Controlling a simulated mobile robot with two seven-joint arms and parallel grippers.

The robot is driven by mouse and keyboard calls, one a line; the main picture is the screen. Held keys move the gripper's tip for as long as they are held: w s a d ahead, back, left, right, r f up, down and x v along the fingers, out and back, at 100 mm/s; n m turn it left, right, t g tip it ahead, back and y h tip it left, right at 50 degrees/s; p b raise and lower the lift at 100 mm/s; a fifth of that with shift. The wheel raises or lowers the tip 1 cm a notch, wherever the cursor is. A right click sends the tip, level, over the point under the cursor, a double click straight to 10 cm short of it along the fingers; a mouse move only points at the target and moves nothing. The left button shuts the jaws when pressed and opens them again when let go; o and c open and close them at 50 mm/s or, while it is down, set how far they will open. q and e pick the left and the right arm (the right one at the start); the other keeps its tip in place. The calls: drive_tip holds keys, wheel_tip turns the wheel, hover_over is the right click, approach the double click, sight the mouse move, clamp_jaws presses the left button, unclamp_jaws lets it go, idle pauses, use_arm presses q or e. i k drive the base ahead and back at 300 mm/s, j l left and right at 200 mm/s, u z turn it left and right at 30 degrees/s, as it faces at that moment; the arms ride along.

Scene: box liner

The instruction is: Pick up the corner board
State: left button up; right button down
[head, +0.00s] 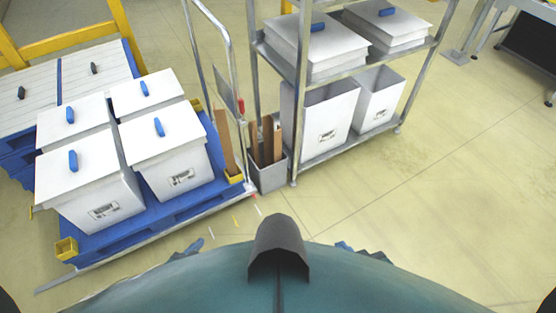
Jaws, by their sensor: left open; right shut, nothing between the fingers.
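Several brown corner boards (267,142) stand upright in a narrow grey bin (270,178) between the cart and the shelf rack. Another brown corner board (225,142) stands upright at the right end of the blue pallet, its foot at a yellow corner holder (235,178). Only small blue-grey tips of my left gripper (190,248) and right gripper (362,252) show past the edge of my body. Both are low in the view, well apart from the boards. The left is open and the right is shut and empty; most of each is hidden.
White lidded boxes (180,177) with blue handles stand on the blue pallet (160,222) at left. A metal rack (297,110) holds lids above and open white boxes (328,108) below. A cart handle (232,60) rises beside the bin.

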sight(257, 154)
drive_tip(key=i+l+u, duration=0.1)
drive_tip(key=i+l, duration=0.35)
drive_tip(key=i+l+u, duration=0.1)
drive_tip(key=i+l, duration=0.35)
drive_tip(key=i+l+u, duration=0.1)
drive_tip(key=i+l, duration=0.35)
drive_tip(key=l, duration=0.25)
drive_tip(key=i+l+u, duration=0.1)
drive_tip(key=i+l, duration=0.3)
drive_tip(key=l, duration=0.15)
drive_tip(key=i+j, duration=0.25)
drive_tip(key=i, duration=0.3)
